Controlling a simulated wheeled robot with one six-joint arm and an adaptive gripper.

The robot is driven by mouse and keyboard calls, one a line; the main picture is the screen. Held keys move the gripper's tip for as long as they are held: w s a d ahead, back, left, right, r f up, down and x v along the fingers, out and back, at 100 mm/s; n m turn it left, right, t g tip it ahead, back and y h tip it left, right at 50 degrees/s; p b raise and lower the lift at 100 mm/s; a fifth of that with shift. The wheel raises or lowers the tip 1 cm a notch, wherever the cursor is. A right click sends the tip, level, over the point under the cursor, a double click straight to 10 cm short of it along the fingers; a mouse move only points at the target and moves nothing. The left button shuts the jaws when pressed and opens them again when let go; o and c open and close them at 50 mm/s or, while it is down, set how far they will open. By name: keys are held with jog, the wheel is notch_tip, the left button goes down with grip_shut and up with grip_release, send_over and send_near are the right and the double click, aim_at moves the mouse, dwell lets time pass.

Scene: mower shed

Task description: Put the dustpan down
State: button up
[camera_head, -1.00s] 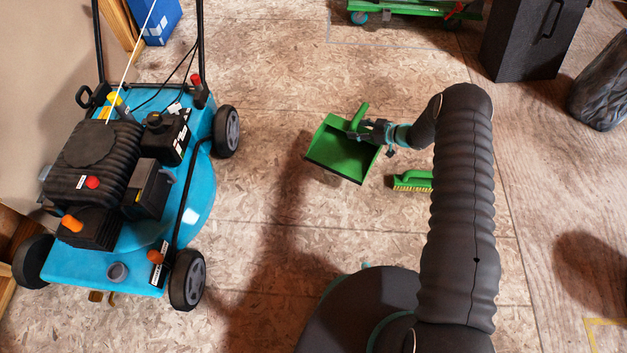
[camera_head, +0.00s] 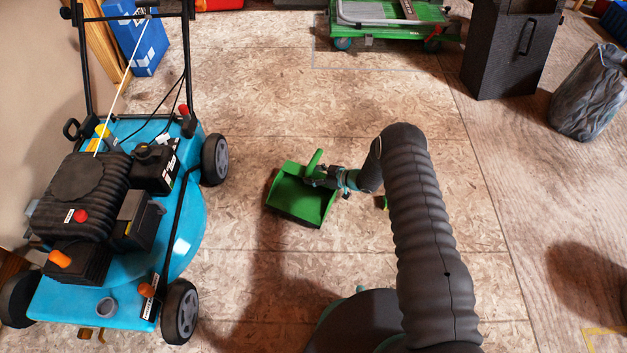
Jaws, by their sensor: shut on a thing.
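The green dustpan (camera_head: 300,199) is in the middle of the head view, its open pan facing me and its upright handle at the back right. My gripper (camera_head: 319,178) is shut on the dustpan at its handle, reaching in from the right. Whether the pan touches the floor (camera_head: 340,100) or hangs just above it I cannot tell. The fingertips are small and partly hidden by the handle.
A blue lawn mower (camera_head: 110,220) stands at the left. A green brush (camera_head: 384,202) is mostly hidden behind my arm. A green cart (camera_head: 392,22), a dark bin (camera_head: 508,50) and a grey bag (camera_head: 588,92) stand at the back. The floor behind the dustpan is clear.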

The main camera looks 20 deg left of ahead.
jog(key=shift+f, duration=1.75)
jog(key=shift+f+b, duration=0.15)
jog(key=shift+b, duration=0.2)
jog(key=o, duration=1.4)
jog(key=shift+r+p, duration=0.3)
jog(key=shift+p, duration=0.15)
jog(key=v, duration=1.2)
jog(key=shift+w, duration=0.1)
